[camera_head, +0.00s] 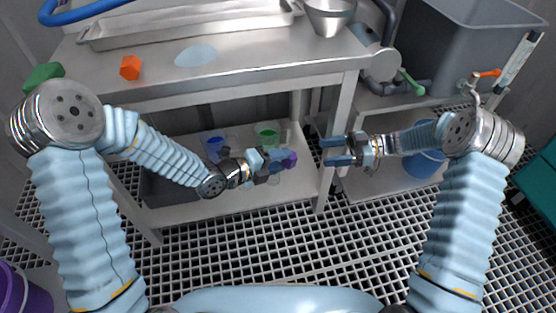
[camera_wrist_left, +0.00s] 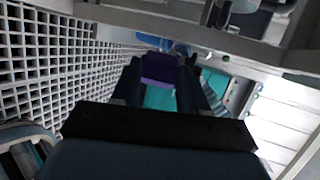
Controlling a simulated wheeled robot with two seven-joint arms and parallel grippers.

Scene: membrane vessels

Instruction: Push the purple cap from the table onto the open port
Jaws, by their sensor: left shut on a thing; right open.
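The purple cap (camera_head: 290,158) is held between the fingertips of my left gripper (camera_head: 280,158), off the table, in front of the table's lower shelf as the head view sees it. In the left wrist view the purple cap (camera_wrist_left: 160,68) sits between the two dark fingers of my left gripper (camera_wrist_left: 158,85). My right gripper (camera_head: 338,152) is open and empty, to the right of the cap, its fingers pointing left. I cannot make out the open port for sure; a grey vessel (camera_head: 465,40) with a valve stands at the upper right.
The steel table (camera_head: 250,62) holds an orange block (camera_head: 130,68), a tray (camera_head: 190,22) and a bowl (camera_head: 330,14). A table leg (camera_head: 345,120) stands by my right gripper. Blue and green containers (camera_head: 267,135) are on the lower shelf. A blue bucket (camera_head: 425,164) is at right.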

